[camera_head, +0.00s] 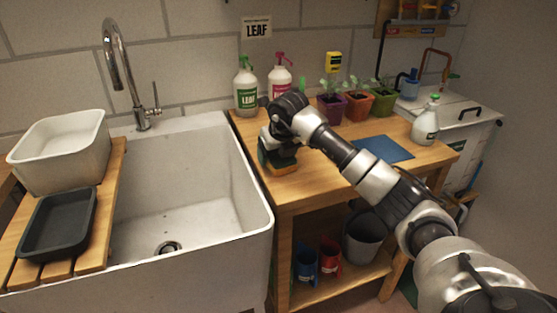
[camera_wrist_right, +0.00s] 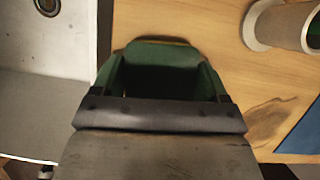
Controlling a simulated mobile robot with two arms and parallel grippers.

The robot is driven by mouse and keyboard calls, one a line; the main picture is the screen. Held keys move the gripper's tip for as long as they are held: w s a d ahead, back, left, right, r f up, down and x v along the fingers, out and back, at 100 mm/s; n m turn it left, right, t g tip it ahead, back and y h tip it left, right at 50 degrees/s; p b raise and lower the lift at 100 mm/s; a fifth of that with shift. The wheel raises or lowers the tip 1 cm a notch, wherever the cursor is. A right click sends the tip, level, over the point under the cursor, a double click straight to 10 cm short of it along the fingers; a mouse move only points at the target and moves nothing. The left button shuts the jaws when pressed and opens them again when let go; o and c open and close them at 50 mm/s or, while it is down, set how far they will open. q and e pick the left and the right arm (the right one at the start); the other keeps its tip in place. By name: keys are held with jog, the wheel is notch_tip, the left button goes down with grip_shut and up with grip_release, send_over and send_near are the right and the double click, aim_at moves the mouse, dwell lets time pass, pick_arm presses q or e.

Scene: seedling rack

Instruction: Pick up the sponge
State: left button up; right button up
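The sponge (camera_head: 284,169) is at the left front of the wooden table, with its yellow-orange lower part showing under my right gripper (camera_head: 277,156). In the right wrist view, a green sponge top with a thin yellowish edge (camera_wrist_right: 160,44) shows at the tips of my right gripper (camera_wrist_right: 160,68). Its fingers are apart, one at each side of the sponge. The space between them is dark, and I cannot tell whether they press on it. My left gripper is not in view.
A sink (camera_head: 180,185) stands left of the table (camera_head: 318,185). Spray bottles (camera_head: 246,90) and potted seedlings (camera_head: 358,104) line the back. A grey bucket (camera_head: 365,239) is on the shelf below.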

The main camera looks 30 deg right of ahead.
jog(key=c, duration=0.5)
jog(key=shift+r, duration=0.55)
notch_tip(320, 180, up, 3)
jog(key=shift+f, duration=0.2)
jog(key=s+r, duration=0.1)
jog(key=s+d+r, duration=0.1)
jog(key=shift+s+d, duration=0.15)
jog(key=shift+s, duration=0.15)
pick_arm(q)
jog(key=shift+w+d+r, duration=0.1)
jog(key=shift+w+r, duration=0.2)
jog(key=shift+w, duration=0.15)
pick_arm(e)
jog(key=s+d+r, duration=0.1)
jog(key=s, duration=0.1)
jog(key=s+d+r, duration=0.1)
jog(key=s+r, duration=0.1)
jog(key=s, duration=0.1)
jog(key=s+d+r, duration=0.1)
jog(key=s+r, duration=0.1)
jog(key=s, duration=0.1)
jog(key=shift+d+r, duration=0.2)
jog(key=shift+d, duration=0.05)
